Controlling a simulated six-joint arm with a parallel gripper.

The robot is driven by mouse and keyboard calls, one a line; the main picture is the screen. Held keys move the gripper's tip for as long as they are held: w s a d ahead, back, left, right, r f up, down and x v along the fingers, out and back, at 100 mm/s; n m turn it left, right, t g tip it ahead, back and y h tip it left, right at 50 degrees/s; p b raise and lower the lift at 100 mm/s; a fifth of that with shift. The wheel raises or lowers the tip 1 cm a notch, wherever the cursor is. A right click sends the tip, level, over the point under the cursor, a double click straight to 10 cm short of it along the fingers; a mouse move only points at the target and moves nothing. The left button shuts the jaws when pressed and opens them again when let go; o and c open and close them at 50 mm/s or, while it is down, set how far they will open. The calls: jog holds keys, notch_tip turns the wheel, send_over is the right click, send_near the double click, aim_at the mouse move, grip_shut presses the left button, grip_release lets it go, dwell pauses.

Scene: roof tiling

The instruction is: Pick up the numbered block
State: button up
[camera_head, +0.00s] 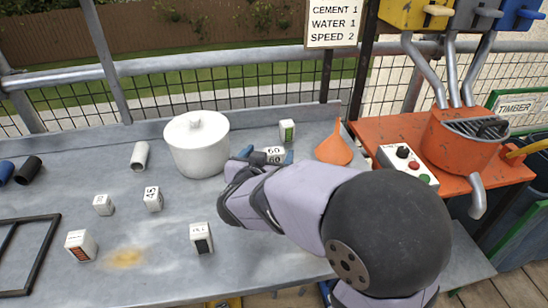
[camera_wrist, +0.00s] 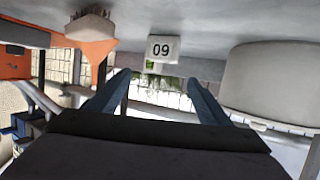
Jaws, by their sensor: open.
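A white block marked 60 (camera_head: 274,150) stands on the grey table, right of the white pot. In the wrist view, which looks upside down, the 60 block (camera_wrist: 163,48) lies just beyond the fingertips, roughly centred across the gap. My gripper (camera_head: 267,156) is at the block, its blue fingers on either side of it in the head view. Other marked blocks stand on the table: a 45 block (camera_head: 153,199), a small one (camera_head: 103,205) and two larger ones (camera_head: 81,245) (camera_head: 201,238) with unreadable marks.
The white lidded pot (camera_head: 196,145) is close left of my gripper. An orange funnel (camera_head: 335,147) stands to the right, and a green-marked block (camera_head: 287,130) behind. An orange mixer (camera_head: 465,135) and a button box (camera_head: 407,165) are far right. A dark frame (camera_head: 38,260) lies at left.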

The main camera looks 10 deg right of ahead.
aim_at(274, 152)
jog(key=shift+f, duration=0.8)
jog(key=shift+b+x, duration=0.75)
jog(key=shift+x, duration=2.4)
jog(key=shift+w+d+f, duration=0.15)
jog(key=shift+w+f, duration=0.15)
jog(key=shift+w, duration=0.15)
jog(key=shift+c, duration=0.5)
jog(key=c, duration=1)
